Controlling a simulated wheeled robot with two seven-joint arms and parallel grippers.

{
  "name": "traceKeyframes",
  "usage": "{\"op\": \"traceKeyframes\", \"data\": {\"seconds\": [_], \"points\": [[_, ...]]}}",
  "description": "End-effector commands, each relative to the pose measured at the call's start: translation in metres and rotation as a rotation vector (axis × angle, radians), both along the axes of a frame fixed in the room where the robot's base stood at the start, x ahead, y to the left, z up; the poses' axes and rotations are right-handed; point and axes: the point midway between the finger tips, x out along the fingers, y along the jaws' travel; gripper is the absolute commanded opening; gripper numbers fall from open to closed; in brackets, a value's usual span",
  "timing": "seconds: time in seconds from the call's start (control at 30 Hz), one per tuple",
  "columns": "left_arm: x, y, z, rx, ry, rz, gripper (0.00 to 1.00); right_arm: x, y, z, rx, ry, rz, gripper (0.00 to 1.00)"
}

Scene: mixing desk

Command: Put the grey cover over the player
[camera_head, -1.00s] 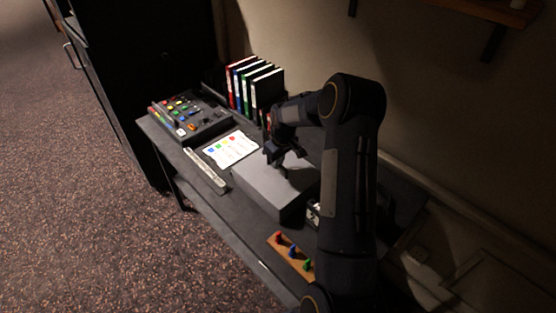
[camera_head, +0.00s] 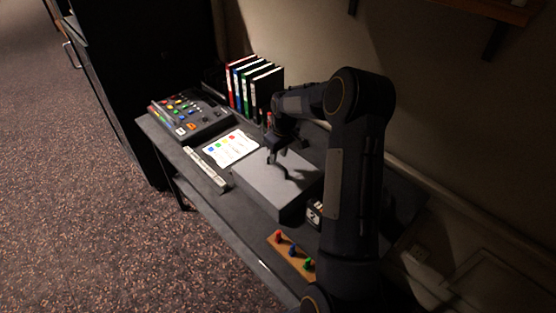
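The grey cover (camera_head: 265,186) is a flat-topped box shape on the dark desk, right of the white sheet. It sits level, with its front side facing the desk's front edge. No player shows apart from the cover; whether it is underneath I cannot see. My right gripper (camera_head: 279,160) is just above the far left part of the cover's top, fingers pointing down. Its two fingers look apart with nothing between them, and a shadow falls on the cover. My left gripper is not in view.
A mixing console (camera_head: 190,118) stands at the desk's far left. Upright binders (camera_head: 254,85) are behind. A white sheet with coloured marks (camera_head: 231,148), a pale strip (camera_head: 206,167), a small black-and-white item (camera_head: 314,213) and a wooden board with coloured pegs (camera_head: 290,254) lie around the cover.

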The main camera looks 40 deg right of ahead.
Motion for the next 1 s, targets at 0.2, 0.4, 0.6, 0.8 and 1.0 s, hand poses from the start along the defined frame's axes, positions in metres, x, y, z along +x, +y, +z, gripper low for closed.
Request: {"op": "traceKeyframes", "data": {"seconds": [0.2,0.4,0.6,0.8,1.0], "points": [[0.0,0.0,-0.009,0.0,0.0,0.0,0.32,-0.006,-0.001,0.048,-0.002,-0.005,0.001,0.32],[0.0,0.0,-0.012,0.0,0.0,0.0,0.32,-0.012,-0.001,0.078,-0.001,-0.002,0.001,0.32],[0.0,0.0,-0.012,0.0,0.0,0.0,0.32,-0.021,0.01,0.102,0.011,-0.019,-0.007,0.32],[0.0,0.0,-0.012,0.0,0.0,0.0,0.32,-0.079,0.072,0.158,0.08,-0.115,-0.051,0.32],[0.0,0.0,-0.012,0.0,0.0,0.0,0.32,-0.17,0.15,0.185,0.199,-0.217,-0.113,0.32]]}}
